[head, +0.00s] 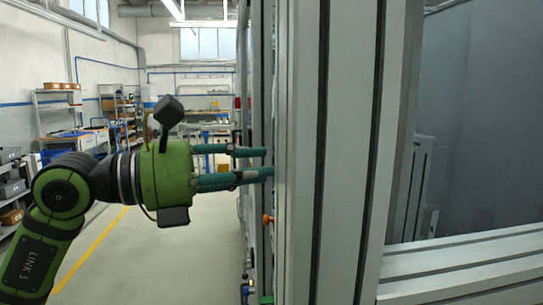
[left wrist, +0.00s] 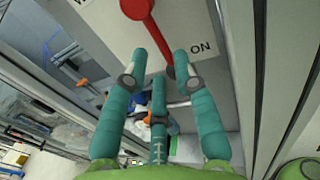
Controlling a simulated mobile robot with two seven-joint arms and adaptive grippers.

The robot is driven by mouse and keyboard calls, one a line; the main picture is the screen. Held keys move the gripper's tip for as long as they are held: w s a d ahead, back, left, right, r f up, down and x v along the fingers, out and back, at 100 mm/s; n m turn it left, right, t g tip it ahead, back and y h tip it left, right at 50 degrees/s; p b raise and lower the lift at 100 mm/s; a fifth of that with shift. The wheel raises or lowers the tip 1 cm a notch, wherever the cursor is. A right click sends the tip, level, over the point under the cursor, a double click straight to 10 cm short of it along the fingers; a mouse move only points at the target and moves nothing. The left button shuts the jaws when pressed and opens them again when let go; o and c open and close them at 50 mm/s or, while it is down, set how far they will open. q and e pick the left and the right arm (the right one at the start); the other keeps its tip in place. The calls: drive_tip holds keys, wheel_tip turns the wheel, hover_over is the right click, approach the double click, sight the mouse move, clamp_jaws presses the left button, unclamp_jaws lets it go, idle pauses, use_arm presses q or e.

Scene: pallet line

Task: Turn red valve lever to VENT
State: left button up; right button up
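The red valve lever (left wrist: 153,42) shows at the top of the left wrist view, on a pale plate (left wrist: 190,20). Its round hub is at the picture's edge, and its arm slants down and right toward the "ON" label. A second label at upper left is cut off to its first letter. My left gripper (left wrist: 160,68) has its teal fingers spread, with the lever's end showing between the two upper fingertips; I cannot tell whether they touch it. In the head view my left gripper (head: 263,163) reaches right to the frame post, and the lever is hidden. My right gripper is not in view.
A tall aluminium post (head: 305,150) stands right of the left gripper, with a horizontal rail (head: 460,270) at lower right. A small orange knob (head: 267,219) sits below the fingers. Shelves (head: 60,110) stand far left. The floor (head: 150,265) between is clear.

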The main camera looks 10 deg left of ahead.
use_arm(q)
drive_tip(key=p+x, duration=0.1)
drive_tip(key=x, duration=0.2)
drive_tip(key=shift+d, duration=0.15)
clamp_jaws()
